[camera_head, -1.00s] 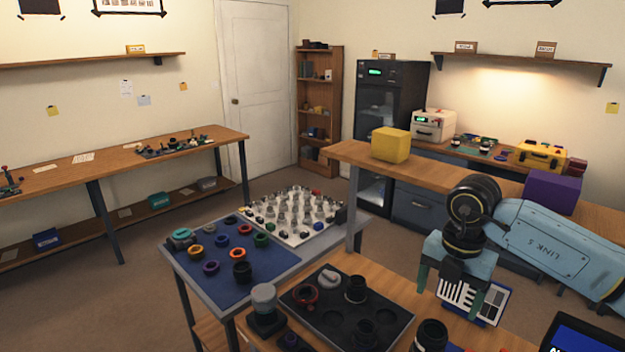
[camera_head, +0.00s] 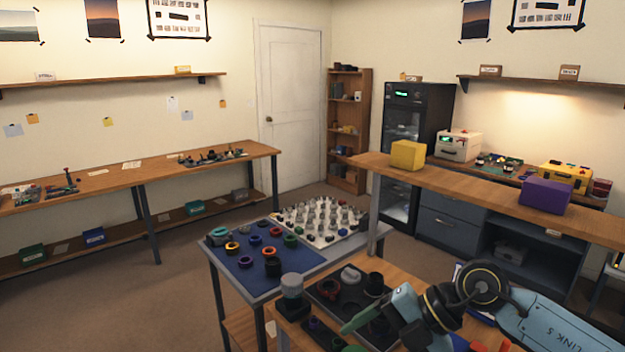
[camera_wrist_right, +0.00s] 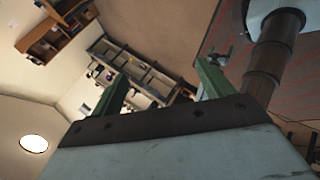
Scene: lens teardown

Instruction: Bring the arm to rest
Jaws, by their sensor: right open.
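My right arm (camera_head: 545,325) comes in from the lower right, with light blue links and dark joints. My right gripper (camera_head: 348,336) is at the bottom of the head view, pointing left in front of the black tray (camera_head: 325,294). Its green fingers are apart. In the right wrist view the gripper (camera_wrist_right: 163,75) also shows its two green fingers spread, with nothing between them. My left arm and gripper are not in view.
The wooden bench (camera_head: 412,268) holds the black tray with lens parts. Beyond it, a blue mat (camera_head: 240,272) carries several rings, beside a white board (camera_head: 305,238) of small parts. A wooden counter (camera_head: 470,184) bears a yellow block (camera_head: 407,155) and a purple block (camera_head: 544,196).

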